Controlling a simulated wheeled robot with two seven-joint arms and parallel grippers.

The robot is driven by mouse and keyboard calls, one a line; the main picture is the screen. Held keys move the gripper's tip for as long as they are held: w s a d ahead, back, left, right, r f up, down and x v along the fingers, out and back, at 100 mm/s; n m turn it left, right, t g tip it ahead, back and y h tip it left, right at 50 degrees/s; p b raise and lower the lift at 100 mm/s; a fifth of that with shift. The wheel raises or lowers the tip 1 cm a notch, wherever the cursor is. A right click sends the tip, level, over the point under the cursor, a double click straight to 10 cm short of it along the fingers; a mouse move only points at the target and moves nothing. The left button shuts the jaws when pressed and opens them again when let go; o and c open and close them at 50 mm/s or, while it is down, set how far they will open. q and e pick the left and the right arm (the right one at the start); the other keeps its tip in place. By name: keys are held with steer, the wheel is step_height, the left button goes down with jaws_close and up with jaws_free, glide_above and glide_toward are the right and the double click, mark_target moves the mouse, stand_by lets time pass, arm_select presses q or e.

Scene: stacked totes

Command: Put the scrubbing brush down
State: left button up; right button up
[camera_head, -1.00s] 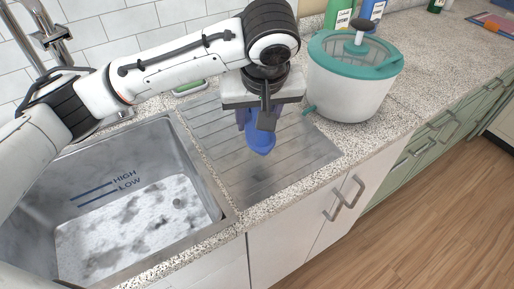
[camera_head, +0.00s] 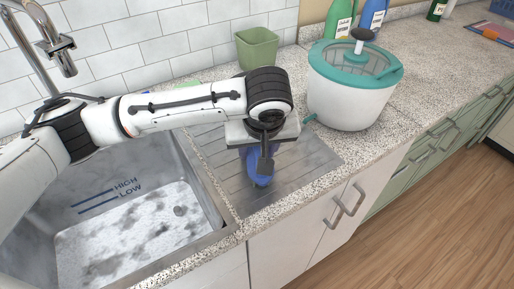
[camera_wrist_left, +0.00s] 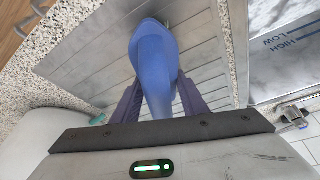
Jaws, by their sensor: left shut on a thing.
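The scrubbing brush (camera_head: 262,181) is blue and sits between the fingers of my left gripper (camera_head: 258,165). In the left wrist view the brush (camera_wrist_left: 153,62) fills the gap between the two dark fingers of my left gripper (camera_wrist_left: 158,98), which is shut on it. The brush is over the grooved metal drainboard (camera_head: 300,172), low and close to its surface. I cannot tell whether it touches the board. The brush's underside is hidden. My right gripper is not in view.
The sink basin (camera_head: 200,217) lies left of the drainboard. A white and teal salad spinner (camera_head: 350,97) stands close on the right. A green bin (camera_head: 257,48) and bottles (camera_head: 338,20) stand behind. The drainboard's front and right parts are clear.

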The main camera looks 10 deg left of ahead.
arm_select(q)
steer(key=shift+s+f, duration=0.1)
steer(key=shift+f, duration=0.15)
steer(key=o, duration=1.2)
steer(key=shift+f, duration=0.3)
steer(key=shift+a, duration=0.1)
steer(key=shift+r, duration=0.35)
steer(key=v, duration=1.1)
steer(key=shift+r+p, duration=0.3)
steer(key=shift+r, duration=0.1)
steer(key=shift+s+d+r, duration=0.1)
steer(key=shift+d+r, duration=0.1)
steer(key=shift+r, duration=0.2)
